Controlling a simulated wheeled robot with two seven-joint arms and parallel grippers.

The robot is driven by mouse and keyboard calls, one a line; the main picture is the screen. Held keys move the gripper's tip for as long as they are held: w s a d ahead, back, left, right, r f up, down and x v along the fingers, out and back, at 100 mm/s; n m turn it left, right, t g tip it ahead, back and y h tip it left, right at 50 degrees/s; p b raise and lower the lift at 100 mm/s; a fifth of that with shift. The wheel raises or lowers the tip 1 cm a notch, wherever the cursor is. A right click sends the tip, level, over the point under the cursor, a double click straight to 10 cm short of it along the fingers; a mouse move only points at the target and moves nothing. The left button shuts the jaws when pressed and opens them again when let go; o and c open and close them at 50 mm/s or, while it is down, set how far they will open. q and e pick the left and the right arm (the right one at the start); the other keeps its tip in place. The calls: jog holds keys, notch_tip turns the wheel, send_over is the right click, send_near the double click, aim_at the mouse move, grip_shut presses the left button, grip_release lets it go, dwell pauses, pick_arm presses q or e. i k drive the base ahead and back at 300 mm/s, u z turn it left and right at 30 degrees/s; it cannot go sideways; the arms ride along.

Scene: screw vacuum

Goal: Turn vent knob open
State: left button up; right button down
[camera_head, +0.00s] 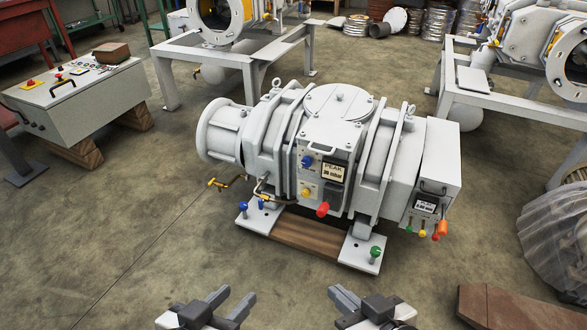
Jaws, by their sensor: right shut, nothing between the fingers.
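The pale grey screw vacuum pump (270,130) stands on the floor in the middle. Its front has a blue knob (307,162), a yellow knob (306,191) and a red knob (323,209). An orange knob (443,227) and small coloured knobs sit under its right-hand box. I cannot tell which one is the vent knob. My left gripper (232,297) is open and empty at the bottom edge. My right gripper (345,294) is shut and empty at the bottom, right of the left one. Both are in front of the pump and apart from it.
A yellow-handled valve (220,184) sticks out left of the pump. A blue-topped post (243,206) and a green-topped post (376,251) stand on its base plates. A control console (75,95) is at left, a wrapped object (545,225) at right. The left front floor is clear.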

aim_at(306, 193)
jog(key=u, duration=0.75)
jog(key=i, duration=1.05)
jog(key=z, duration=1.55)
jog(key=k, duration=0.5)
jog(key=u, duration=2)
jog(key=i, duration=1.45)
jog(key=z, duration=0.55)
